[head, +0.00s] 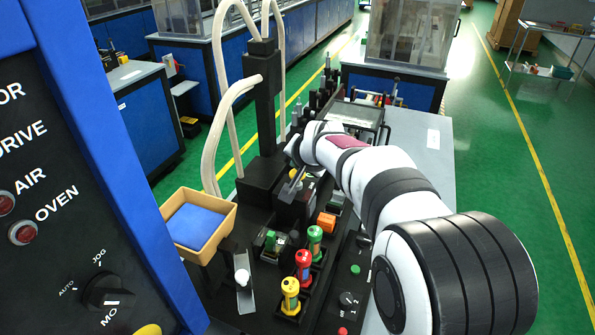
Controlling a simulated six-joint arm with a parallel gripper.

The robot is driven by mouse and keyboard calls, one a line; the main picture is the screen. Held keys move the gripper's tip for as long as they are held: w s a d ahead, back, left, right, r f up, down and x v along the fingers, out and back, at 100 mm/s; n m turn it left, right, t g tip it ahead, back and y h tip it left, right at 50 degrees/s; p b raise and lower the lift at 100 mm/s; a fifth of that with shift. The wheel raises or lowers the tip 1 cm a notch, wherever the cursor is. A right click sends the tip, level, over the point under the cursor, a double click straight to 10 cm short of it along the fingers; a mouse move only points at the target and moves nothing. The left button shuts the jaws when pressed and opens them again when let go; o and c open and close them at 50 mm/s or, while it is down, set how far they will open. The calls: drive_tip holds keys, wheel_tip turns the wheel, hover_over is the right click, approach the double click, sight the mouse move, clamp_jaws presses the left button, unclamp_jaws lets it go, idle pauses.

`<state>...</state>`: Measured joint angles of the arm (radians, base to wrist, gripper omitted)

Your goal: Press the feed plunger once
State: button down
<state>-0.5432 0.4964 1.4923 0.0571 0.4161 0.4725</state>
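My arm reaches in from the right over the black machine bed, and my gripper (292,188) is at its far end, by the foot of the black column. The gripper is small and dark here, and I cannot tell whether its fingers are open or shut. I cannot say for sure which part is the feed plunger. Parts of the bed behind my arm and gripper are hidden.
Yellow (290,296), red (303,266) and green (315,243) capped cylinders stand in a row on the bed. An orange block (326,222) sits behind them. A tan bin (204,222) with a blue pad is left. A black column (264,110) with pale hoses rises behind.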

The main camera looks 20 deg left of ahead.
drive_tip(key=shift+f, duration=1.25)
idle(1.0)
drive_tip(key=shift+r, duration=1.7)
drive_tip(key=shift+r, duration=2.55)
